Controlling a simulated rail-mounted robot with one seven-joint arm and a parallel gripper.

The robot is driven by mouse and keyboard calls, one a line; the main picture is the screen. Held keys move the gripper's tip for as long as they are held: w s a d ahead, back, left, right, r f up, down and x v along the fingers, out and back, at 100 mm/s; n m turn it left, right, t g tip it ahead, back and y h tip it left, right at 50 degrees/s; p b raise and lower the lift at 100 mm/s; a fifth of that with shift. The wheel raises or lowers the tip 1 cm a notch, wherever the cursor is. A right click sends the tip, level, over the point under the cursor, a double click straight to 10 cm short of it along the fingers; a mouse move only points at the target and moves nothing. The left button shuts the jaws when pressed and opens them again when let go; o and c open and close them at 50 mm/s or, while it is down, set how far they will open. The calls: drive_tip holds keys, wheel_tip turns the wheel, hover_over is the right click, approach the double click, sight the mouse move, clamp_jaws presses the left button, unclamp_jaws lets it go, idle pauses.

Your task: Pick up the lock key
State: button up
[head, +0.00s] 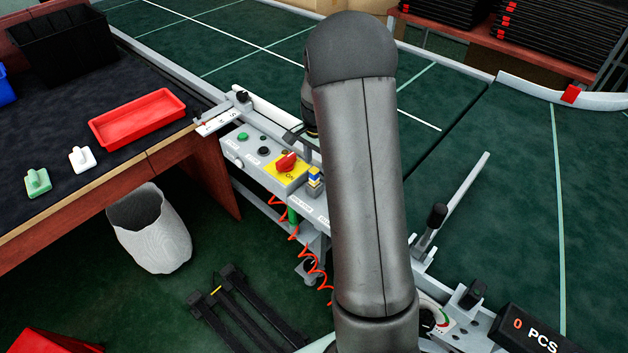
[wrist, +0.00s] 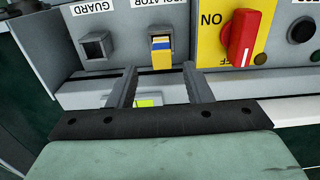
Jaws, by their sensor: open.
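The lock key (wrist: 162,52) appears to be the small yellow, blue and white piece in the socket under the "ISOLATOR" label. It also shows upright on the control box in the head view (head: 315,181). My gripper (wrist: 160,70) is open and empty in the wrist view. Its two fingers point toward the panel, one to each side of the key's lower end in the picture. I cannot tell whether the tips are level with the key in depth. In the head view my arm hides most of the gripper.
A red rotary switch (wrist: 240,38) on a yellow plate sits right of the key. An empty "GUARD" socket (wrist: 95,46) is to its left. The grey control box (head: 252,160) adjoins the green conveyor (head: 240,55). A table with a red tray (head: 137,118) stands left.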

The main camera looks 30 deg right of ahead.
sight(314, 170)
drive_tip(key=f, duration=0.5)
drive_tip(key=shift+a+f+p, duration=0.3)
drive_tip(key=shift+a+p, duration=0.05)
drive_tip(key=shift+a, duration=0.05)
clamp_jaws()
